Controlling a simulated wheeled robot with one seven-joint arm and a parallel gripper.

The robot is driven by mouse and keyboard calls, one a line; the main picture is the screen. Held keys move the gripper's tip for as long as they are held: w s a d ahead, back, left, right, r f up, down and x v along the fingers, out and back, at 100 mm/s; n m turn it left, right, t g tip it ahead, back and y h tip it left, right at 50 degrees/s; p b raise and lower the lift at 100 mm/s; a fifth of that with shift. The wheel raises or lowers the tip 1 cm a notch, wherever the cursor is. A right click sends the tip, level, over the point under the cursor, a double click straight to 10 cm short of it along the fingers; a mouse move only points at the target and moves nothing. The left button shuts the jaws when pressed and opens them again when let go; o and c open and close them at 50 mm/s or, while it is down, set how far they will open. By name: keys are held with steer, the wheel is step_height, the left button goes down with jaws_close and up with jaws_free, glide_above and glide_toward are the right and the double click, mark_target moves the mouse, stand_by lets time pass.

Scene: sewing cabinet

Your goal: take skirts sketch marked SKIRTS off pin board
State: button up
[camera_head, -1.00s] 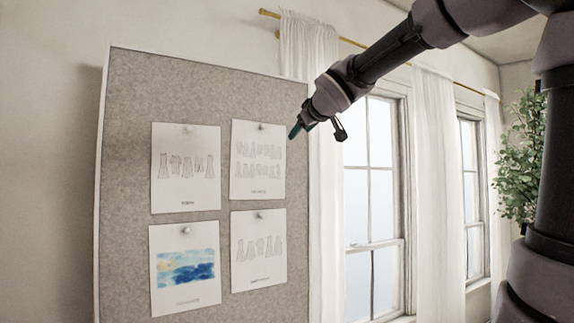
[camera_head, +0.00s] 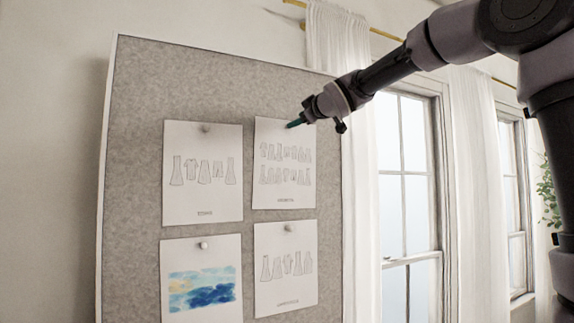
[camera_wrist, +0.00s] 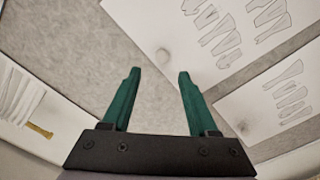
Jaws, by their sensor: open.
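Several paper sheets are pinned to the grey pin board (camera_head: 240,85). The upper left sheet (camera_head: 203,150) and upper right sheet (camera_head: 285,200) show garment outlines, as does the lower right sheet (camera_head: 285,295). Their captions are too small to read, so I cannot tell which is marked SKIRTS. My gripper (camera_head: 295,124) is at the top edge of the upper right sheet and hides its pin there. In the wrist view my gripper (camera_wrist: 157,72) has its green fingers apart.
A lower left sheet (camera_head: 202,285) carries a blue and yellow painting. A white curtain (camera_head: 345,180) and a window (camera_head: 405,190) stand right of the board. A gold curtain rod (camera_head: 385,34) runs above. The wall left of the board is bare.

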steer(key=shift+w+a, duration=0.2)
steer(key=shift+w, duration=0.05)
steer(key=x, duration=0.5)
steer(key=shift+w+d+f, duration=0.1)
steer(key=shift+d+f, duration=0.1)
steer(key=shift+f, duration=0.15)
jaws_close()
